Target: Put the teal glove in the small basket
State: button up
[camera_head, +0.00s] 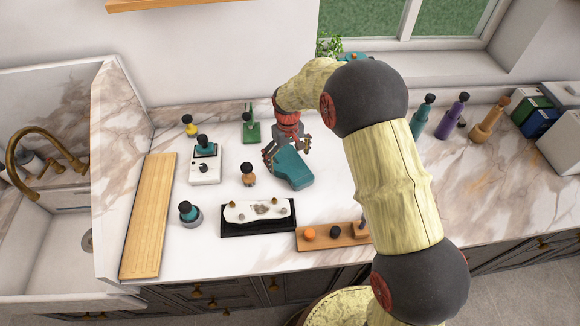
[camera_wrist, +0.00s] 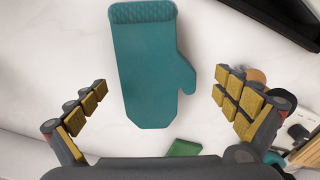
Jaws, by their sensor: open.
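The teal glove (camera_head: 293,168) lies on the white marble counter, below and partly hidden by my gripper (camera_head: 286,149). In the wrist view the glove (camera_wrist: 148,68) lies flat, its ribbed cuff at the top edge and its thumb pointing right. My gripper (camera_wrist: 160,95) is open, with its padded fingers apart on either side of the glove's lower part. Clear space shows between the glove and both fingers, and nothing is held. I cannot make out a small basket in either view; my arm hides part of the counter.
A black tray (camera_head: 229,229) with a white slab and a wooden tray (camera_head: 309,247) lie in front of the glove. A small peg figure (camera_head: 248,180) stands to its left, a green stand (camera_head: 252,131) behind. Bottles (camera_head: 453,115) stand right of my arm. A long board (camera_head: 147,220) lies left.

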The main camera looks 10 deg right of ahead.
aim_at(288, 164)
jog(key=f, duration=0.4)
jog(key=shift+w, duration=0.3)
jog(key=shift+c, duration=1.2)
jog(key=c, duration=0.9)
jog(key=shift+c, duration=0.2)
